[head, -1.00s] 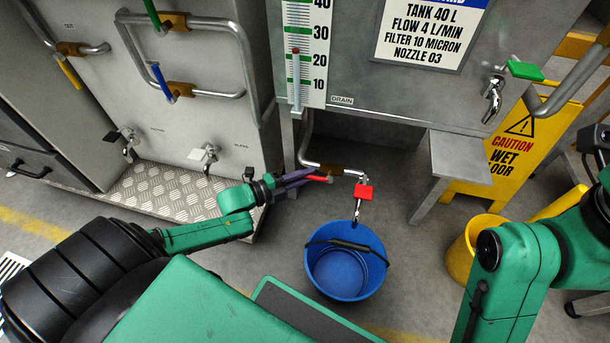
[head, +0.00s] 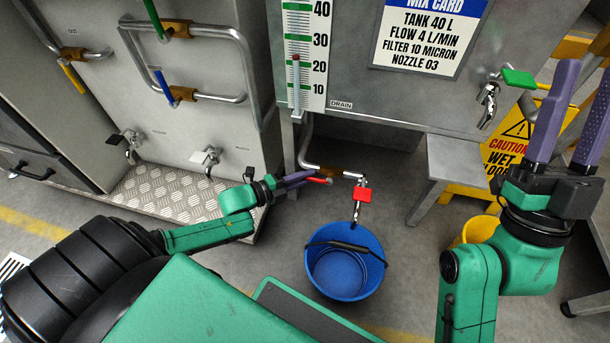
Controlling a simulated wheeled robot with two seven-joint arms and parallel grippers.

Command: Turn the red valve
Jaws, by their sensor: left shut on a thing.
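A tap (head: 357,205) with a flat red handle (head: 363,195) hangs at the end of the drain pipe.
A blue bucket (head: 345,290) stands on the floor under the tap. The grey tank (head: 400,100) bears a level gauge (head: 305,95) and a green-handled tap (head: 519,79). A tank leg (head: 428,205), a yellow caution sign (head: 505,145) and a yellow bucket (head: 480,229) are at the right.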

